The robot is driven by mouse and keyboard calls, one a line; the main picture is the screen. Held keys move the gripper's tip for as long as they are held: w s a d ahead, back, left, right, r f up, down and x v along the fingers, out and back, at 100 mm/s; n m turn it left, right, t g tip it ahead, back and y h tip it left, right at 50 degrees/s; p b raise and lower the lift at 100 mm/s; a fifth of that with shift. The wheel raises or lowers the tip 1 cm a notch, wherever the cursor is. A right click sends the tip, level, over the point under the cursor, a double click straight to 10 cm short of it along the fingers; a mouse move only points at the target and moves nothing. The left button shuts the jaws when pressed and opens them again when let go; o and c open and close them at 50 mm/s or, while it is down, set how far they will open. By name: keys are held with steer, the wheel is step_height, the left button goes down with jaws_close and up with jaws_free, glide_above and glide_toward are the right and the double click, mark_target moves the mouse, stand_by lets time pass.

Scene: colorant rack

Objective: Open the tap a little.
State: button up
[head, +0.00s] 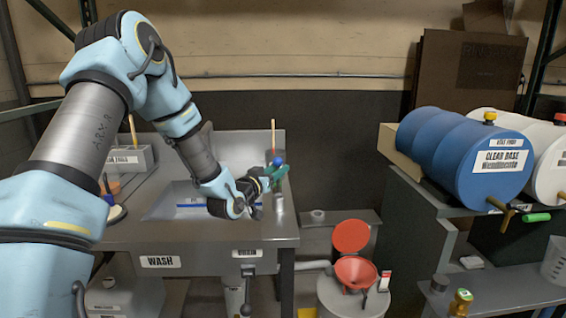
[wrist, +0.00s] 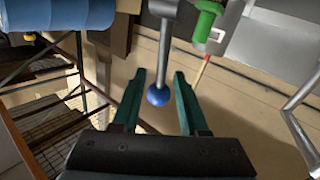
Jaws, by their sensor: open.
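The tap lever is a grey rod with a blue ball end (wrist: 158,95) in the wrist view. It reaches in from the top, and the ball is between my gripper's two green fingers (wrist: 159,74), with a visible gap on each side. In the head view the blue ball (head: 277,161) shows by the fingers at the right end of the wash sink (head: 205,213). My gripper (head: 272,173) is open and holds nothing. The tap's body is mostly hidden behind my gripper and arm in the head view.
A bent chrome pipe (wrist: 298,108) and a green object (wrist: 205,22) are near the lever. A blue drum (head: 440,145) lies on a stand at right. A red funnel (head: 355,271) tops a white container below.

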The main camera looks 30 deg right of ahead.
steer(key=shift+p+x, duration=0.45)
steer(key=shift+x, duration=1.5)
steer(key=shift+c, duration=0.2)
steer(key=c, duration=0.6)
jaws_close()
